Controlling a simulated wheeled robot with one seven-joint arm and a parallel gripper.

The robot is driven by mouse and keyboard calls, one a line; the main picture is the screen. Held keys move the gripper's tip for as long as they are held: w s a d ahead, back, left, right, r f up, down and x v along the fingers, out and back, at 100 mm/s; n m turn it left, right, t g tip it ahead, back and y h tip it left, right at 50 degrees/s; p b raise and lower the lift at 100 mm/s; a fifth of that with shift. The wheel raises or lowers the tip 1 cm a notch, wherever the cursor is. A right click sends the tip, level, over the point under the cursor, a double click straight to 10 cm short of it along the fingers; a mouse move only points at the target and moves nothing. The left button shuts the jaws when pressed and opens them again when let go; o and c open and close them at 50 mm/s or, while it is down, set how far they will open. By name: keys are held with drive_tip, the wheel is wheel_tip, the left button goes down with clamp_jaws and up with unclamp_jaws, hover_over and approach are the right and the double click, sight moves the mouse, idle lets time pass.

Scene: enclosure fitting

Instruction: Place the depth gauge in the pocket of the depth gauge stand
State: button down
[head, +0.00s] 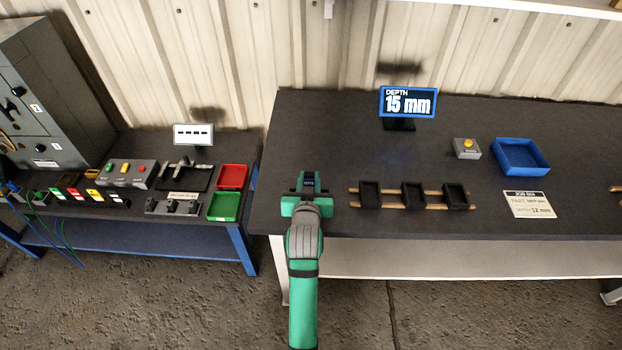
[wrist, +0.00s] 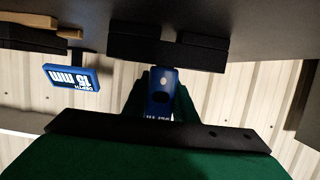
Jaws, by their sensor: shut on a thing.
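The depth gauge is a small blue block, seen in the wrist view (wrist: 160,92) between my green fingers and in the head view (head: 308,182). My gripper (wrist: 161,98) is shut on it, over the left front part of the right-hand table. A wide black block (wrist: 165,48) lies just beyond the gauge in the wrist view; I cannot tell whether it is the depth gauge stand or whether the gauge touches it. No pocket shows clearly. In the head view my arm and gripper hide the table beneath them.
Three black trays (head: 414,195) on wooden rails lie right of my gripper. A display reading 15 mm (head: 408,102) stands behind, with a yellow-button box (head: 467,148), a blue bin (head: 521,155) and a job card (head: 528,204) farther right. The left-hand table (head: 140,142) carries several fixtures and bins.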

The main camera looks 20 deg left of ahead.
drive_tip(key=shift+s+a, duration=0.1)
drive_tip(key=c, duration=1.4)
unclamp_jaws()
drive_tip(key=shift+f, duration=0.1)
drive_tip(key=shift+c, duration=0.2)
